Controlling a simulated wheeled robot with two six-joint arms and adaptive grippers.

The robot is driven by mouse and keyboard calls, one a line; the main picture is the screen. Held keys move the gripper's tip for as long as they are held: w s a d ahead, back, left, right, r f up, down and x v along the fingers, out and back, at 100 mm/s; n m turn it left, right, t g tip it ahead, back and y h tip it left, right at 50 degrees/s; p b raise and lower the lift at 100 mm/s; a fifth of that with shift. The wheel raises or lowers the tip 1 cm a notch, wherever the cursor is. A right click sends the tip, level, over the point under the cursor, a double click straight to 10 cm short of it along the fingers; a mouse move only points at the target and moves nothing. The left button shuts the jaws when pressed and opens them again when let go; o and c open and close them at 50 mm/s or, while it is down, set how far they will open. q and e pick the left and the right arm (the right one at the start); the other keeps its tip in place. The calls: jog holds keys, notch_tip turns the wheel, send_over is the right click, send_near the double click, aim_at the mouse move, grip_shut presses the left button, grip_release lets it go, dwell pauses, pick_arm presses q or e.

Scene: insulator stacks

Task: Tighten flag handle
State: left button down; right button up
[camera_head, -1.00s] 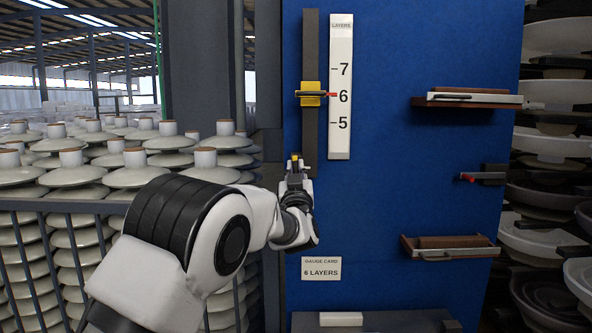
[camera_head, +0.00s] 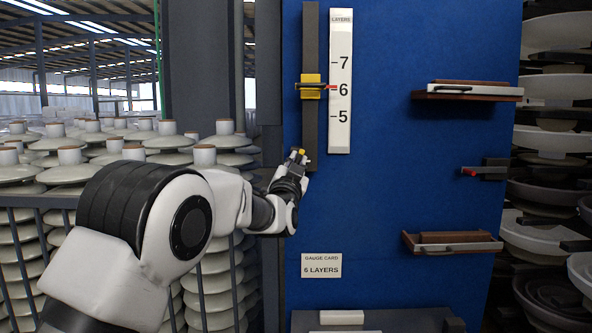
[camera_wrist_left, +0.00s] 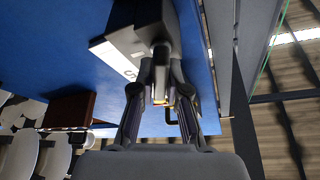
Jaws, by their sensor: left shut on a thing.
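A yellow slider (camera_head: 311,80) sits on the dark vertical rail (camera_head: 310,125) of the blue panel. A thin dark bar crosses its front, and its red pointer (camera_head: 330,87) is beside the 6 on the white scale (camera_head: 341,60). My left gripper (camera_head: 300,155) is near the rail's lower end, well below the slider, shut on a small yellow piece (camera_head: 301,151). In the left wrist view, its fingers (camera_wrist_left: 160,92) reach past the dark rail end; the fingers and rail largely hide what is between them. I cannot tell which part is the flag handle. My right gripper is not visible.
A gauge card (camera_head: 321,266) reads 6 LAYERS. Insulator stacks (camera_head: 70,180) stand behind a fence at left.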

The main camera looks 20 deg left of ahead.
pick_arm(q)
jog(key=m+h, duration=0.1)
jog(key=m, duration=0.2)
jog(key=shift+m+h+b, duration=0.4)
jog(key=m+h, duration=0.1)
jog(key=m, duration=0.1)
jog(key=m+g, duration=0.1)
jog(key=m, duration=0.1)
jog(key=shift+f+g+h+b, duration=0.1)
jog(key=shift+g+h+b, duration=0.2)
jog(key=shift+h, duration=0.1)
jog(key=m+g, duration=0.1)
jog(key=m, duration=0.3)
jog(key=shift+d+h, duration=0.1)
jog(key=shift+h, duration=0.2)
jog(key=shift+f+m+g, duration=0.2)
jog(key=shift+m+g, duration=0.4)
jog(key=shift+m, duration=0.8)
jog(key=shift+f, duration=0.1)
jog(key=c, duration=1.2)
grip_release()
jog(key=shift+d, duration=0.15)
jog(key=shift+s, duration=0.1)
